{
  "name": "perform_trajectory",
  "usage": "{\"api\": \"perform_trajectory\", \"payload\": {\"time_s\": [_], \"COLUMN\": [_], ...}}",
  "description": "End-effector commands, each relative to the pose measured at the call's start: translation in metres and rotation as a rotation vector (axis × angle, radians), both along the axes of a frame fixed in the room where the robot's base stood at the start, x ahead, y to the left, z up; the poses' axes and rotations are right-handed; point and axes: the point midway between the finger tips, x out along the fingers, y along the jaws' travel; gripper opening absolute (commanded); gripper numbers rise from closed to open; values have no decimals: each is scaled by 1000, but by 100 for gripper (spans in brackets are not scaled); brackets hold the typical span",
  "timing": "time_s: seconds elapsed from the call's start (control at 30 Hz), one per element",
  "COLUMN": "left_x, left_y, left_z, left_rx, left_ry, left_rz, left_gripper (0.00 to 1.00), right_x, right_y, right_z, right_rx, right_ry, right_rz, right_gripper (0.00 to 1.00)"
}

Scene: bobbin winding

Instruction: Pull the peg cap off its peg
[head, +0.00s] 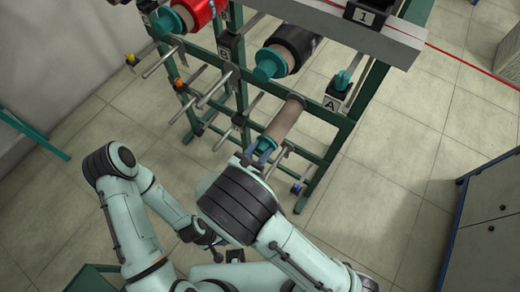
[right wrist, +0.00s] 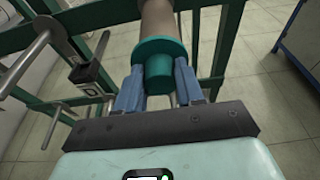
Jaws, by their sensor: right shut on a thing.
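The teal peg cap (head: 265,146) sits at the near end of a bare tan tube (head: 284,120) on the green rack. In the right wrist view the cap (right wrist: 160,66) is a wide teal flange with a narrower round knob, and the tube runs away behind it. My right gripper (head: 259,156) is shut on the cap, with its blue-grey fingers (right wrist: 160,90) on both sides of the knob. The peg inside the tube is hidden. My left arm is folded low at the left of the head view, and its jaws cannot be made out.
The green rack (head: 343,132) also carries a black bobbin (head: 289,45) and a red bobbin (head: 200,10), both with teal caps. Several bare metal pegs (head: 214,88) stick out left of the tube. A grey cabinet (head: 490,225) stands at right. Tiled floor between is clear.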

Motion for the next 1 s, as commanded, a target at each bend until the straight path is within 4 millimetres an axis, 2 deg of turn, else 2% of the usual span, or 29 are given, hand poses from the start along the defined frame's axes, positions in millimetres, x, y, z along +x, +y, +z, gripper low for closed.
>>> {"api": "perform_trajectory", "payload": {"time_s": [1.0], "left_x": [-2], "left_y": [0], "left_z": [-2], "left_rx": [0], "left_ry": [2], "left_rz": [0], "left_gripper": [0], "right_x": [-32], "right_y": [23], "right_z": [0], "right_rx": [-1], "right_ry": [0], "right_rz": [1], "right_gripper": [1]}}
